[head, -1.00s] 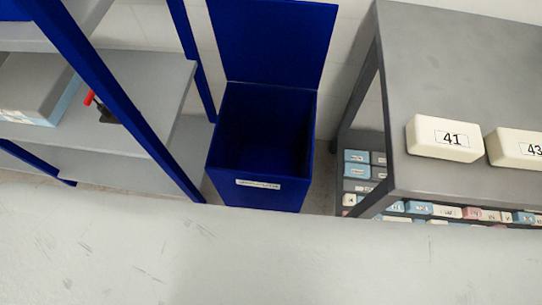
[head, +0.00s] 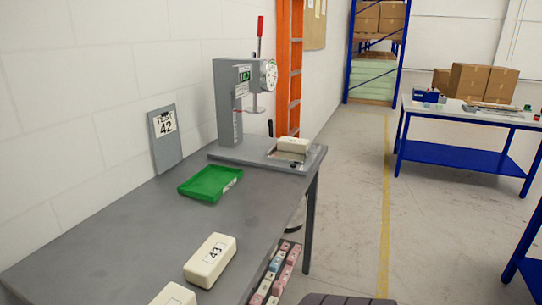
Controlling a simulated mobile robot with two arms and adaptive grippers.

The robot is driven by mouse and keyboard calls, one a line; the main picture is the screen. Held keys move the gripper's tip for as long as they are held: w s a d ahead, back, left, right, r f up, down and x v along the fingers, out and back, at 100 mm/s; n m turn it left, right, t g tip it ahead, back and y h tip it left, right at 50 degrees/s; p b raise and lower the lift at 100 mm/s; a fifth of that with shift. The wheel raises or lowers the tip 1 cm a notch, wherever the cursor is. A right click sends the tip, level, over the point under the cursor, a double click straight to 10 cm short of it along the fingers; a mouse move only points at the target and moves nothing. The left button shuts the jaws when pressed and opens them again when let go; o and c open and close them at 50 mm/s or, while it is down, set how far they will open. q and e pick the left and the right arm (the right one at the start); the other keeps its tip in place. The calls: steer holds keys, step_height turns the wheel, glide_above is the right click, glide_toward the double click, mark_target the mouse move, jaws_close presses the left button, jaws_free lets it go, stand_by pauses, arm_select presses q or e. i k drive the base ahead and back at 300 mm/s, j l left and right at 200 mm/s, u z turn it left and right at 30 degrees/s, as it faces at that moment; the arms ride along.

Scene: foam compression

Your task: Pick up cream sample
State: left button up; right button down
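A cream block labelled 43 (head: 210,260) lies on the grey table (head: 130,225) at the front. A second cream block (head: 174,295) lies nearer, cut off by the bottom edge, with its number out of view. A third cream block (head: 293,146) rests on the base plate of the grey test machine (head: 230,103), at the table's far end. Neither of my grippers shows in the head view, so their state is hidden.
A green tray (head: 209,183) sits on the table before the machine. A "TEST 42" board (head: 165,137) leans on the wall. Several coloured blocks (head: 273,274) lie on a lower shelf. Clear floor (head: 350,200) lies to the right, with a blue-framed table (head: 460,155) beyond.

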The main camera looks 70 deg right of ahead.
mark_target(297, 145)
steer(key=z, duration=2.35)
steer(key=l+u, duration=0.3)
steer(key=l, duration=0.5)
steer(key=l+u, duration=0.3)
steer(key=l, duration=0.5)
steer(key=l+u, duration=0.25)
steer(key=l, duration=0.55)
